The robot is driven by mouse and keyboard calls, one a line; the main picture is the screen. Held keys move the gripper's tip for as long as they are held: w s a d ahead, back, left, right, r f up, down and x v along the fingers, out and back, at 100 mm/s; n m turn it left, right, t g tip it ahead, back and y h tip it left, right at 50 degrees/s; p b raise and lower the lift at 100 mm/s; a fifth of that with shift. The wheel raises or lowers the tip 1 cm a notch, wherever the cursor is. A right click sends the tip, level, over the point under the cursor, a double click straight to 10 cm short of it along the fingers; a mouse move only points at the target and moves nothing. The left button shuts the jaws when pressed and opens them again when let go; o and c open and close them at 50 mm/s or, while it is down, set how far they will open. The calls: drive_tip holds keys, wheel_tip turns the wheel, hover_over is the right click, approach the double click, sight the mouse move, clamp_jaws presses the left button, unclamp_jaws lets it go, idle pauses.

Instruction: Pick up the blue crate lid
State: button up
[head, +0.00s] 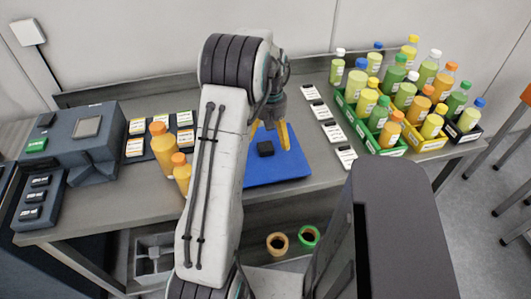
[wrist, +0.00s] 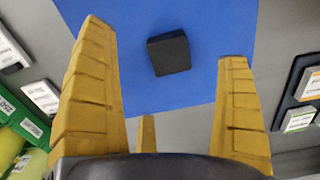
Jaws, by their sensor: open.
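The blue crate lid (head: 283,173) lies flat on the metal table, with a small black block-shaped knob (head: 265,149) on top. My arm hides its left part in the head view. In the wrist view the blue lid (wrist: 204,85) fills the middle, and the black knob (wrist: 169,53) shows beyond the fingertips, between their lines. My gripper (head: 270,135) is over the lid with its yellow fingers pointing down. In the wrist view my gripper (wrist: 165,45) is open and empty, its fingers wide apart on either side of the knob. The exact height above the knob is unclear.
Orange-capped bottles (head: 160,148) stand left of my arm, near a dark label tray (head: 187,137). White label cards (head: 333,132) lie right of the lid. Crates of bottles, including a green crate (head: 352,122), stand further right. A grey machine (head: 90,145) is at far left.

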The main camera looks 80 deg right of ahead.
sight(269, 145)
drive_tip(key=shift+w+f+p, duration=0.1)
drive_tip(key=shift+f+p, duration=0.25)
drive_tip(key=shift+f, duration=2.25)
drive_tip(key=c, duration=1.6)
drive_tip(key=shift+r, duration=0.1)
